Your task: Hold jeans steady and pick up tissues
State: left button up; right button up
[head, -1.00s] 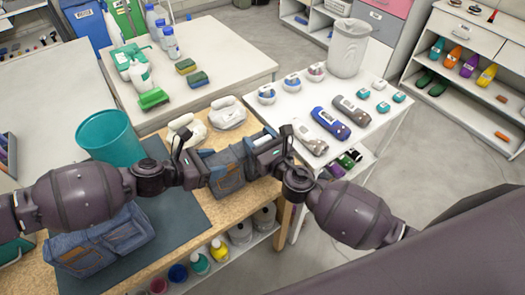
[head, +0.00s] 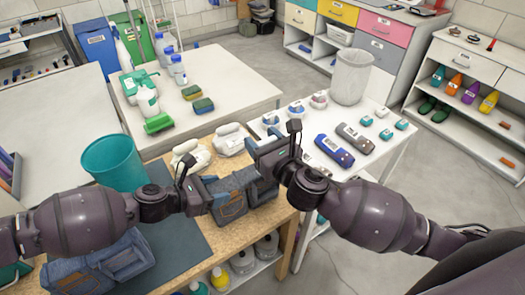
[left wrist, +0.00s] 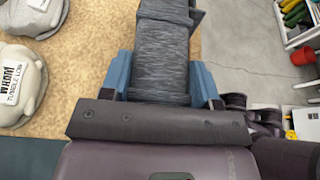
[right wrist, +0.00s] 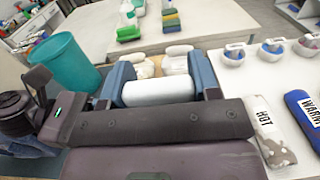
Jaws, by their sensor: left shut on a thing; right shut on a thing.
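Folded blue jeans (head: 232,206) are at the right end of the wooden workbench. My left gripper (head: 212,190) is shut on the jeans from the left side. In the left wrist view the dark blue-grey cloth (left wrist: 163,55) runs between its blue fingers. My right gripper (head: 264,168) is beside the jeans on the right. In the right wrist view it is shut on a smooth white roll-shaped thing (right wrist: 158,91), seemingly the tissues. The fingers and arm hide most of it in the head view.
More folded jeans (head: 98,264) lie on a dark mat at lower left. A teal bucket (head: 113,163) stands behind my left arm. Two pale packs (head: 193,151) sit behind the grippers.

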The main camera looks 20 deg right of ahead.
jog(key=shift+r, duration=0.35)
pick_arm(q)
jog(key=o, duration=1.3)
jog(key=v, duration=1.2)
jog(key=shift+s+f, duration=0.1)
jog(key=shift+s, duration=0.05)
pick_arm(e)
jog(key=shift+s, duration=0.1)
